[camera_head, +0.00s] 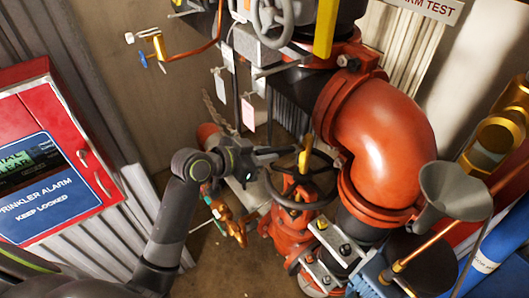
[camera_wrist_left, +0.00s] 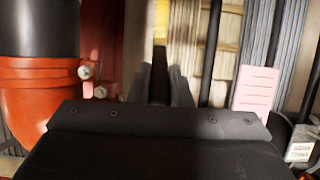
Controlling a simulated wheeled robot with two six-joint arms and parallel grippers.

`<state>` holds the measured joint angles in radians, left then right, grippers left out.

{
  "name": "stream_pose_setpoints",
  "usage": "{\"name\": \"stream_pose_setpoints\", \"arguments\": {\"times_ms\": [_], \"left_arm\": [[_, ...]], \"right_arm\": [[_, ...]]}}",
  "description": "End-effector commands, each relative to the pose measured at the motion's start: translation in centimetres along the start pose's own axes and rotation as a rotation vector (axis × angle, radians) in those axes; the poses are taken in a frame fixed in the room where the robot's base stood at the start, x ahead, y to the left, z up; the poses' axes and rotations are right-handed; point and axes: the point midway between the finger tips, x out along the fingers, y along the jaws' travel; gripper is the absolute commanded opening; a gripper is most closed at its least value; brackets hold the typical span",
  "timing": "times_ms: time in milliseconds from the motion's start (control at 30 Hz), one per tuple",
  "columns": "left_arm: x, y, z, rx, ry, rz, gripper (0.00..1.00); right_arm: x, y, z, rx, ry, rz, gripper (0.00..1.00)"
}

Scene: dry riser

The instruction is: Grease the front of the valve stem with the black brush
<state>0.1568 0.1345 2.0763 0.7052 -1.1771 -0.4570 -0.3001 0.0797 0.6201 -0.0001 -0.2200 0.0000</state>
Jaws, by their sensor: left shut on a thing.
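My left gripper (camera_head: 262,155) comes in from the left, close to the black handwheel (camera_head: 272,190) of a red valve. It is shut on a slim dark thing, which I take to be the black brush (camera_head: 285,150). The brush points right toward the yellow valve stem (camera_head: 305,158) rising through the handwheel. In the left wrist view the dark brush (camera_wrist_left: 157,88) stands between the gripper fingers, in line with a yellow upright piece (camera_wrist_left: 161,20), likely the stem. Whether brush and stem touch, I cannot tell. My right gripper is not in view.
A large red pipe elbow (camera_head: 385,135) stands right of the valve. A grey handwheel (camera_head: 273,20) and hanging tags (camera_head: 249,112) are above. A red alarm box (camera_head: 60,150) is at left, a grey funnel (camera_head: 448,190) at right. Some floor shows below the gripper.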

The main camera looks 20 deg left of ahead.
Motion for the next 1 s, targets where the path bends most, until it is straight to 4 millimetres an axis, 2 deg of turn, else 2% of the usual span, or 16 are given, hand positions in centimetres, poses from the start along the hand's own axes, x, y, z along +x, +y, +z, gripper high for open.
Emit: {"name": "stream_pose_setpoints", "arguments": {"times_ms": [67, 433, 800, 1000], "left_arm": [[0.2, 0.0, 0.5, -0.001, 0.001, 0.000, 0.00], [0.3, 0.0, 0.6, 0.000, 0.001, 0.000, 0.00], [1.1, 0.1, 2.8, 0.000, 0.000, 0.001, 0.00], [1.1, 0.1, 3.0, 0.001, 0.001, 0.000, 0.00]], "right_arm": [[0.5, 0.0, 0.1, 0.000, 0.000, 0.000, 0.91], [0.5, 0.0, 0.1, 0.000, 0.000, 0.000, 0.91], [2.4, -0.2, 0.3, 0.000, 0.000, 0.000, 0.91], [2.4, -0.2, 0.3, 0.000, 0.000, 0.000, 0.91]]}}
